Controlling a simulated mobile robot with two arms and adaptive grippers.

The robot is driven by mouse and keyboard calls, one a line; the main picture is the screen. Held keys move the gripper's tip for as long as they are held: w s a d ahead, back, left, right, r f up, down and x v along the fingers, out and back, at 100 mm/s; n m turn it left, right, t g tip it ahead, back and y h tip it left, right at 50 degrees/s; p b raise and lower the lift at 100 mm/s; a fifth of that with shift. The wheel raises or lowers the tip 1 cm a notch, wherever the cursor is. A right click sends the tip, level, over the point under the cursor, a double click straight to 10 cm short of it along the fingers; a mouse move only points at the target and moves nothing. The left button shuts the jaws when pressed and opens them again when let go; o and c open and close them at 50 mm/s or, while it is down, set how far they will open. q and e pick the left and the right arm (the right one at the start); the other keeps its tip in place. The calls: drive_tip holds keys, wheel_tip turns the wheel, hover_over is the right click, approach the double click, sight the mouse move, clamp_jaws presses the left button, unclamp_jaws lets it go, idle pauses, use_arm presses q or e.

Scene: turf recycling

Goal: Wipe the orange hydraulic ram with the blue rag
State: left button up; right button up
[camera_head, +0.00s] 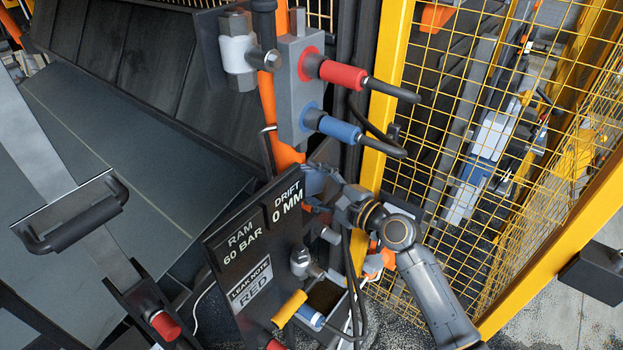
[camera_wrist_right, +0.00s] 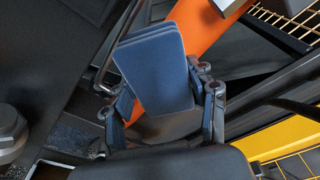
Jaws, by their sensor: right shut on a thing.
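The orange hydraulic ram (camera_head: 287,156) runs down behind the grey valve block in the head view. In the right wrist view the ram (camera_wrist_right: 198,25) slants behind the rag. The blue rag (camera_wrist_right: 153,68) is a folded, layered dark-blue pad. My right gripper (camera_wrist_right: 162,105) is shut on the rag, with one finger at each side. In the head view my right gripper (camera_head: 322,184) is beside the ram's lower part, partly hidden by the dark sign panel. The rag overlaps the ram in the wrist view, but I cannot tell whether they touch. My left gripper is not in view.
The grey valve block (camera_head: 300,90) carries red (camera_head: 343,76) and blue (camera_head: 340,129) hose couplings above my right gripper. The RAM 60 BAR panel (camera_head: 250,250) stands just left of it. A yellow mesh fence (camera_head: 450,110) stands to the right.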

drive_tip(key=shift+w+d+v, duration=0.1)
drive_tip(key=shift+v, duration=1.2)
drive_tip(key=shift+w+d+v, duration=0.15)
drive_tip(key=shift+v, duration=1.15)
drive_tip(key=shift+f, duration=0.15)
drive_tip(key=v, duration=0.3)
drive_tip(key=shift+w+d, duration=0.1)
drive_tip(key=shift+f, duration=0.15)
